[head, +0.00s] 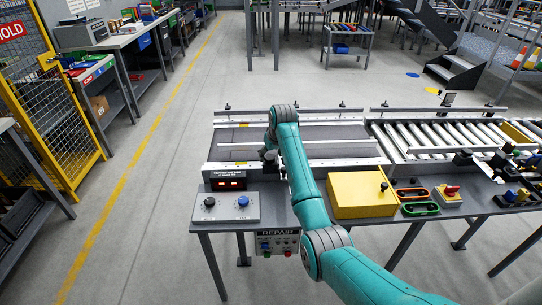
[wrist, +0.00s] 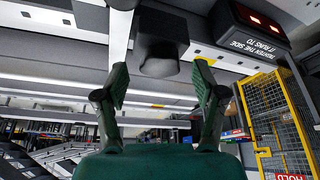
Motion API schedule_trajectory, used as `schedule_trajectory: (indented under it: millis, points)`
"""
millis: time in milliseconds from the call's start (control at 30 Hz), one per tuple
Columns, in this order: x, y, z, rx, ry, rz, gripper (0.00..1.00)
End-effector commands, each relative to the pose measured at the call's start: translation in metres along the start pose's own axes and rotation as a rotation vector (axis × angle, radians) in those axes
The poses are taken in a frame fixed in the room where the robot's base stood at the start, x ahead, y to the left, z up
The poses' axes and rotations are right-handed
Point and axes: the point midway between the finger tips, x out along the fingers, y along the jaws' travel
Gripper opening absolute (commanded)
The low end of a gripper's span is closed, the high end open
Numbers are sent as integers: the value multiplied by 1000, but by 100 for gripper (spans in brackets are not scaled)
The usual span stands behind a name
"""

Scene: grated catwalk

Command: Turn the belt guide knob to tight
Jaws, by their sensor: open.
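My gripper (head: 268,157) is at the near left side of the belt conveyor, just behind the display box. In the wrist view my gripper (wrist: 161,72) is open, with one green-padded finger on each side. A dark, blocky knob-like part (wrist: 158,48) lies ahead, roughly centred between the fingertips, with visible gaps. It seems to be on the pale conveyor side rail (head: 225,168). Its setting and markings cannot be read, and in the head view my gripper mostly hides it. The display box (head: 228,181) shows red digits; its label about tightening the side it runs to shows in the wrist view.
A grey panel with a black knob (head: 209,202) and a blue knob (head: 243,201) sits in front of the display. A yellow box (head: 361,194) stands to the right, near orange and green handles. Rollers (head: 440,137) continue right. Open floor lies left of the table.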

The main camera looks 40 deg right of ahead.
Motion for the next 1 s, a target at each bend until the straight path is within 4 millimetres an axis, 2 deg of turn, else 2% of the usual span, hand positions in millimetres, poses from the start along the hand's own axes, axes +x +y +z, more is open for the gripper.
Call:
schedule_trajectory:
  millis: [133, 400, 467, 633, 667, 1000]
  points:
    - [7, 0, 0, 0, 1, 0, 70]
    - [8, 0, 0, 0, 1, 0, 70]
    - [8, 0, 0, 0, 1, 0, 57]
    - [8, 0, 0, 0, 1, 0, 15]
    - [8, 0, 0, 0, 1, 0, 10]
    - [8, -1, 0, 35, 1, 14, 10]
